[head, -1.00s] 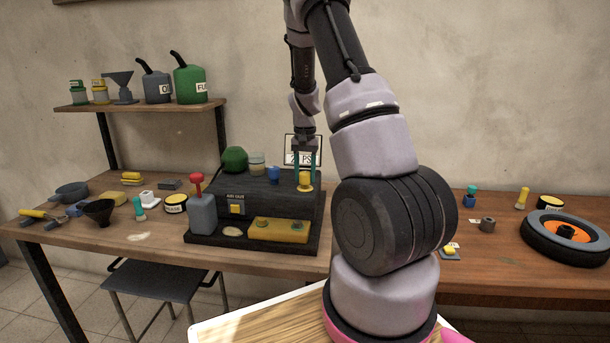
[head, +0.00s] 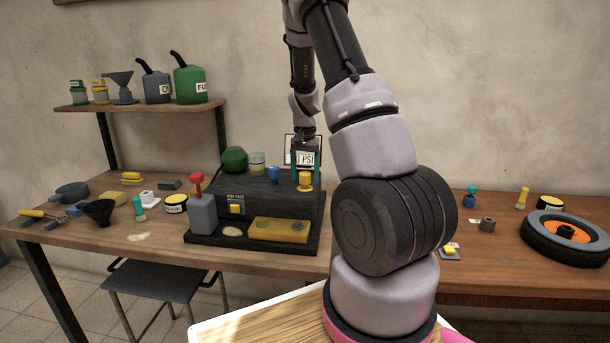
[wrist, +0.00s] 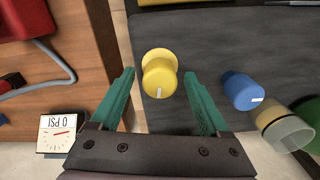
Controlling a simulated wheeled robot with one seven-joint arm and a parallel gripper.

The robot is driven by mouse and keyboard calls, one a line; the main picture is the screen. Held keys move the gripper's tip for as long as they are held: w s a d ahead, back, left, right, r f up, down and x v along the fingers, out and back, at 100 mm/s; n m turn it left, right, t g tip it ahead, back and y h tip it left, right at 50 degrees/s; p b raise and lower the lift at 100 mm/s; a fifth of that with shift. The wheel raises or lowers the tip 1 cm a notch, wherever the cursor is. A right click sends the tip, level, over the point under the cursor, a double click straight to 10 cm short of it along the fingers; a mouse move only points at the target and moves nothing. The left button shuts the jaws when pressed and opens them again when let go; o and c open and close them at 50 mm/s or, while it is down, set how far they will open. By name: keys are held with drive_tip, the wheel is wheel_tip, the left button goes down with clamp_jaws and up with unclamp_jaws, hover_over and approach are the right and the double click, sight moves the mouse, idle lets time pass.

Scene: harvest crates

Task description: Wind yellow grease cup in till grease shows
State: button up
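The yellow grease cup (head: 305,181) stands upright on top of the dark machine block (head: 260,196), near its right end. It also shows in the wrist view (wrist: 160,74), with a white mark on its cap. My gripper (wrist: 158,72) is open, with one teal finger on each side of the yellow cup and a gap to both. In the head view my gripper (head: 306,172) is just above and behind the cup. No grease is visible at the cup.
A blue cup (head: 274,175), a clear jar (head: 257,162) and a green dome (head: 234,159) stand left of the yellow cup on the block. A gauge sign reading 0 PSI (wrist: 62,133) stands behind. A red-knobbed lever (head: 197,182) is at the block's left front.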

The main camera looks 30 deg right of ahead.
drive_tip(key=shift+r, duration=0.1)
wheel_tip(320, 180, up, 11)
drive_tip(key=shift+f, duration=0.2)
idle(0.4)
idle(0.3)
wheel_tip(320, 180, up, 8)
drive_tip(key=t+y, duration=0.1)
drive_tip(key=t, duration=0.1)
hover_over(305, 173)
drive_tip(key=s+a, duration=0.4)
drive_tip(key=s, duration=0.1)
drive_tip(key=s+a+r+n+t+y, duration=0.1)
drive_tip(key=s+a+r+n+t, duration=0.1)
drive_tip(key=s+a+r, duration=0.3)
drive_tip(key=s+a+r+n+t, duration=0.1)
drive_tip(key=s+a+r, duration=0.25)
drive_tip(key=s, duration=0.45)
drive_tip(key=s+a+r+n+t, duration=0.1)
drive_tip(key=s+a+t, duration=0.1)
drive_tip(key=s, duration=0.6)
drive_tip(key=shift+a+r+n, duration=0.3)
drive_tip(key=shift+a+r, duration=0.1)
drive_tip(key=shift+a, duration=0.2)
